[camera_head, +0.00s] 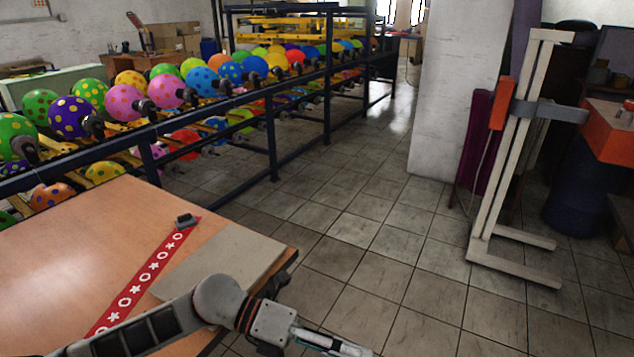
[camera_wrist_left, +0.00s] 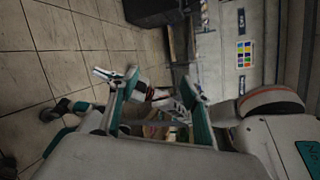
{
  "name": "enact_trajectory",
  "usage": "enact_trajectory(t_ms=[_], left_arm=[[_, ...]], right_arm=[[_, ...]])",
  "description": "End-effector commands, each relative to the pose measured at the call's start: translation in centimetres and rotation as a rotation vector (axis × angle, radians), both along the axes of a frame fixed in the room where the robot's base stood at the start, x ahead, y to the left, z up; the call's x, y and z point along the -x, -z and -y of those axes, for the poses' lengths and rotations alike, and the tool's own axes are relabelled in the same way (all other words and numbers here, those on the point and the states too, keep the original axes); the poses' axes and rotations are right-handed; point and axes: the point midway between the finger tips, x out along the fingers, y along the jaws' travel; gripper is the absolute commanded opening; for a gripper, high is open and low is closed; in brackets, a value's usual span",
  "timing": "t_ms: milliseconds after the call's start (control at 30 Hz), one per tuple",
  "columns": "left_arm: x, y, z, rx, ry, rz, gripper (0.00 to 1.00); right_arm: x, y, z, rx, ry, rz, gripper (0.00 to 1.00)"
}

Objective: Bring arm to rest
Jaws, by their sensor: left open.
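My left arm comes in from the lower left of the head view, over the table's front right corner. My left gripper (camera_head: 335,346) is at the bottom edge of that view, partly cut off, beyond the table's edge and above the floor. In the left wrist view its two fingers stand apart, and the gripper (camera_wrist_left: 152,86) is open with nothing visibly held. Small parts show between and beside the fingers there, too unclear to name. My right gripper is not recognisable in either view.
A wooden table (camera_head: 75,245) carries a grey board (camera_head: 225,262) and a red patterned strip (camera_head: 150,272) with a small dark object (camera_head: 185,220). A dark rack (camera_head: 273,150) holds several dotted balloons. A white stand (camera_head: 515,140) is at right. The tiled floor (camera_head: 375,240) between is clear.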

Motion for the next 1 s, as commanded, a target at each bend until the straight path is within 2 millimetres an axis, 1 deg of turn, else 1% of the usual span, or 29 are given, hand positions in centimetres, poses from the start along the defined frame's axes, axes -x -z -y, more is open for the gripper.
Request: enact_trajectory(t_ms=[33,100,200,267,333,367,400,467,500,567,600,667,700,733,767,800,833,900,1000], left_arm=[[0.5,-1.1,1.2,0.09,-0.054,-0.078,0.48],[0.1,-2.7,2.2,0.204,-0.142,-0.183,0.48],[-1.2,-4.6,2.4,0.354,-0.282,-0.343,0.48],[-2.3,-5.1,1.8,0.433,-0.373,-0.445,0.48],[-3.8,-5.1,0.7,0.518,-0.485,-0.568,0.48],[-4.4,-4.9,0.1,0.553,-0.534,-0.621,0.48],[-5.3,-4.4,-0.9,0.594,-0.604,-0.695,0.48],[-6.5,-3.2,-2.7,0.654,-0.708,-0.807,0.48],[-7.2,-2.1,-4.1,0.687,-0.78,-0.881,0.48],[-7.9,0.0,-6.2,0.733,-0.89,-0.996,0.48],[-8.1,1.7,-7.8,0.759,-0.966,-1.072,0.48],[-8.1,4.5,-10.3,0.793,-1.081,-1.188,0.48],[-7.8,6.6,-12.0,0.813,-1.159,-1.265,0.48],[-7.4,8.3,-13.3,0.824,-1.217,-1.324,0.48],[-6.8,10.0,-14.5,0.834,-1.277,-1.382,0.48],[-5.9,12.3,-16.2,0.845,-1.355,-1.46,0.48],[-5.0,14.1,-17.5,0.851,-1.414,-1.516,0.48],[-2.7,17.7,-20.0,0.859,-1.535,-1.632,0.48],[0.8,21.6,-22.7,0.86,-1.675,-1.766,0.48]], right_arm=[[0.0,0.0,0.0,0.0,0.0,-0.001,0.0],[0.0,0.1,0.0,0.001,0.0,-0.001,0.0],[0.1,0.1,0.0,0.002,-0.002,-0.002,0.0],[0.1,0.1,0.1,0.002,-0.002,-0.002,0.0],[0.1,0.1,0.1,0.002,-0.002,-0.003,0.0],[0.1,0.1,0.1,0.002,-0.002,-0.003,0.0],[0.1,0.1,0.1,0.002,-0.002,-0.003,0.0],[0.1,0.1,0.1,0.002,-0.002,-0.003,0.0],[0.1,0.1,0.1,0.002,-0.002,-0.003,0.0],[0.1,0.1,0.1,0.002,-0.002,-0.003,0.0],[0.1,0.1,0.1,0.002,-0.002,-0.003,0.0],[0.1,0.1,0.1,0.003,-0.002,-0.003,0.0],[0.1,0.1,0.1,0.003,-0.002,-0.003,0.0],[0.1,0.1,0.1,0.003,-0.002,-0.003,0.0],[0.1,0.1,0.1,0.003,-0.002,-0.003,0.0],[0.1,0.1,0.1,0.003,-0.002,-0.003,0.0],[0.1,0.1,0.1,0.003,-0.002,-0.003,0.0],[0.1,0.1,0.1,0.003,-0.002,-0.003,0.0],[0.1,0.1,0.1,0.003,-0.002,-0.003,0.0]])
